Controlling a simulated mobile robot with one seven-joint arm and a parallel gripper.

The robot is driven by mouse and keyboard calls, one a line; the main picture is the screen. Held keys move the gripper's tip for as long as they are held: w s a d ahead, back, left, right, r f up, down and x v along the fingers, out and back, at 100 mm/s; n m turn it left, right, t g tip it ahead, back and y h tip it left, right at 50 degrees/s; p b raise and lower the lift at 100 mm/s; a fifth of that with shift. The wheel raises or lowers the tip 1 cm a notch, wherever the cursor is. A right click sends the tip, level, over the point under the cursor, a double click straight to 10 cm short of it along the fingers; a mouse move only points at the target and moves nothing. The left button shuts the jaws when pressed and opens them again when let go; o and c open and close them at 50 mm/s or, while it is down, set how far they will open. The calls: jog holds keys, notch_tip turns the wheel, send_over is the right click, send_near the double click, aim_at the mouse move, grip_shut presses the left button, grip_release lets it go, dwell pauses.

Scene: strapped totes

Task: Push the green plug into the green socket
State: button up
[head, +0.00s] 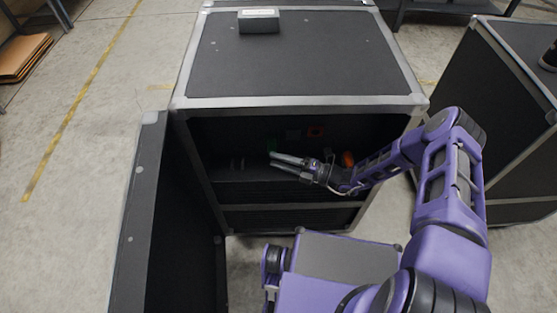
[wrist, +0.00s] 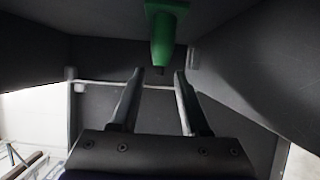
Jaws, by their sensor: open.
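A green part (wrist: 163,35) hangs at the top centre of the wrist view, a square green base with a tapering body and a dark tip. I take it for the green plug; whether it sits in the green socket I cannot tell. My gripper (wrist: 159,73) is open, its two dark fingers apart and nothing between them. The green part is just past the fingertips, apart from them. In the head view my gripper (head: 271,160) reaches inside the dark case, close to a dim green patch (head: 271,146). Plug and socket cannot be told apart there.
The case (head: 300,101) has a metal-edged frame and an open door (head: 140,215) at the left. An orange socket (head: 316,132) and an orange-red part (head: 347,158) are inside, near my arm. A grey box (head: 259,21) lies on top. Another case (head: 490,110) stands right.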

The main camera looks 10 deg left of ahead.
jog(key=s+d, duration=0.2)
jog(key=d, duration=1.5)
jog(key=shift+s+b, duration=0.3)
jog(key=shift+a, duration=0.1)
